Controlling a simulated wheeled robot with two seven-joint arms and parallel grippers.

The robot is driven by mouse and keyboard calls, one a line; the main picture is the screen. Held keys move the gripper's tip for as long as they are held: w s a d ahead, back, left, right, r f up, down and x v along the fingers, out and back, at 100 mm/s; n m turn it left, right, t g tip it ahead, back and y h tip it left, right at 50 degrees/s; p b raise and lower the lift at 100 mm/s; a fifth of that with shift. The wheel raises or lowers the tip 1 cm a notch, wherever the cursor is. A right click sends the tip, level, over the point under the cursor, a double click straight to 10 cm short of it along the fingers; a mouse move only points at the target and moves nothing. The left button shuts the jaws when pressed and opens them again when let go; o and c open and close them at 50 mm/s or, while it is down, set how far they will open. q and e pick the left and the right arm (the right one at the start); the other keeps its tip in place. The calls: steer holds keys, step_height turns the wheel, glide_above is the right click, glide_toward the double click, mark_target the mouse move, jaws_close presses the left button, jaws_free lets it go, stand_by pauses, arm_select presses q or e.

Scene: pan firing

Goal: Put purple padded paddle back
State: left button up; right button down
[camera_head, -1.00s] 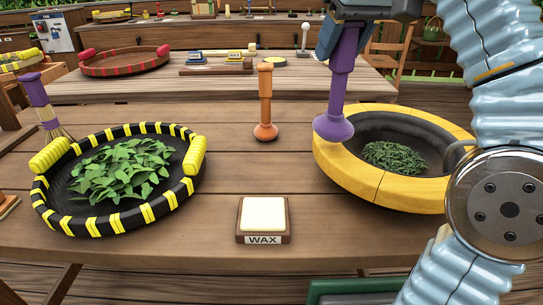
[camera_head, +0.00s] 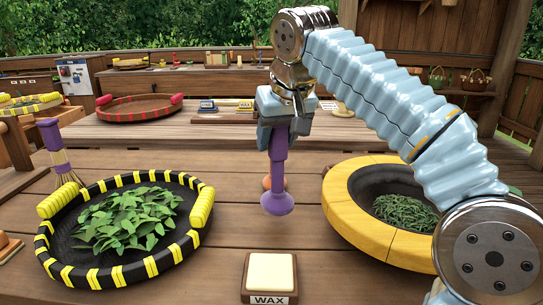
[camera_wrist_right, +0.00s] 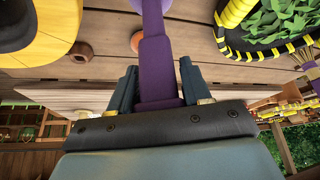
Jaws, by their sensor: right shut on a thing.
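The purple padded paddle (camera_head: 278,172) hangs upright, its round pad down, from my right gripper (camera_head: 280,122). The gripper is shut on the top of its handle. The paddle also shows in the right wrist view (camera_wrist_right: 157,62) between the two fingers (camera_wrist_right: 156,88). Its pad appears above the table in the middle, left of the yellow pan. An orange paddle (camera_head: 267,182) stands just behind it and is mostly hidden. My left gripper is not in view.
A black-and-yellow pan (camera_head: 75,272) with green leaves is at the left. A yellow-rimmed pan (camera_head: 345,222) with darker leaves is at the right. A wax block (camera_head: 270,274) lies in front. A purple-handled whisk (camera_head: 55,145) stands at far left.

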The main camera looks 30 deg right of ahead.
mark_target(272, 156)
steer(key=shift+w+a+f, duration=0.2)
steer(key=shift+w+f, duration=0.1)
steer(key=shift+f, duration=0.15)
steer(key=shift+w+a+f, duration=0.1)
steer(key=shift+w+f, duration=0.05)
steer(key=shift+f, duration=1.55)
steer(key=c, duration=0.5)
jaws_free()
steer(key=v, duration=1.2)
